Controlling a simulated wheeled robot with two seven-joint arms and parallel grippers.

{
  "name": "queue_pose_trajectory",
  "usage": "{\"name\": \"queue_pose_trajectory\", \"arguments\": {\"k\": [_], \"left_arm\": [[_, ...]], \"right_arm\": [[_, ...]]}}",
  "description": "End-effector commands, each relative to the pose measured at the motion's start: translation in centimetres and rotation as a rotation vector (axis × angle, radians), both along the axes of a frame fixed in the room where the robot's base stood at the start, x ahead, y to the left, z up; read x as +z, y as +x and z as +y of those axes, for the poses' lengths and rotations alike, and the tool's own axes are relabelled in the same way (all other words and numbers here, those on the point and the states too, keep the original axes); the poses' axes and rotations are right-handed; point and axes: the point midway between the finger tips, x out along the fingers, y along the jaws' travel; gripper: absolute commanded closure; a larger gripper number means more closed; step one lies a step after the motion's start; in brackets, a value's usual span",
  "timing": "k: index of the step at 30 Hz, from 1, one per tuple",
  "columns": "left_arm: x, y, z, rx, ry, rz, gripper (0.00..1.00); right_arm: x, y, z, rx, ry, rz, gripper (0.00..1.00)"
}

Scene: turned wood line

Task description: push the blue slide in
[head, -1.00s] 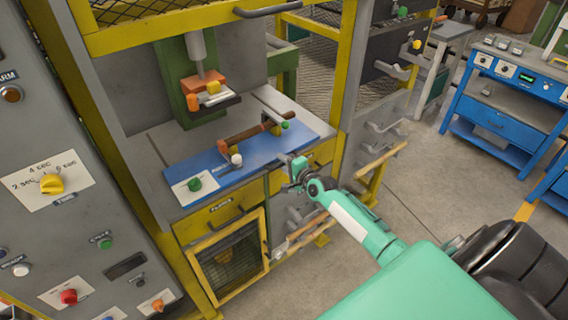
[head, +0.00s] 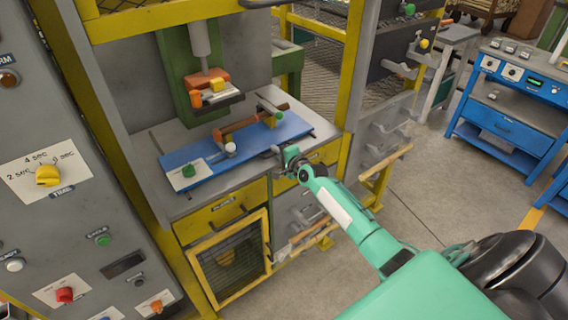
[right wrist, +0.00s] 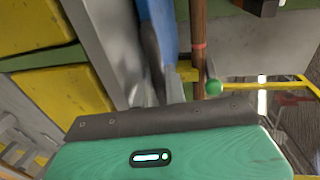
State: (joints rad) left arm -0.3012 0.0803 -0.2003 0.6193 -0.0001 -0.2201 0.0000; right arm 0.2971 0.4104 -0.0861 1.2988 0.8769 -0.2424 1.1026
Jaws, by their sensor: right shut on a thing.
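The blue slide (head: 258,146) is a long flat plate on the grey machine table, below the orange-and-white press head (head: 212,88). A brown turned wood rod (head: 242,124) lies along it between orange holders. A white plate with a green button (head: 188,170) is at its left end. My right gripper (head: 284,152) is at the slide's front edge, right of its middle. In the right wrist view the slide (right wrist: 160,22) runs down to the grey fingers (right wrist: 160,88), which are shut on it; the exact contact is partly hidden. My left gripper is in no view.
A grey table strip (head: 318,124) shows around the slide. Yellow drawers (head: 222,212) and a mesh door (head: 230,262) are below. Yellow posts (head: 352,75) frame the opening. A control panel (head: 60,120) stands at left, a blue bench (head: 500,125) at right.

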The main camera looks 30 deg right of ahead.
Motion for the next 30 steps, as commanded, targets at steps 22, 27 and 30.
{"name": "queue_pose_trajectory", "arguments": {"k": [22, 27, 30], "left_arm": [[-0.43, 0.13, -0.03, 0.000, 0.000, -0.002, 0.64], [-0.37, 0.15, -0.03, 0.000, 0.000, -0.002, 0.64], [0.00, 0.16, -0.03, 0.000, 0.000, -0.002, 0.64]], "right_arm": [[-0.20, 0.78, 0.10, 0.001, -0.001, 0.005, 0.70], [-0.22, 0.70, 0.08, 0.001, -0.001, 0.006, 0.70], [-0.20, 0.20, 0.01, 0.000, -0.002, 0.008, 0.70]]}}
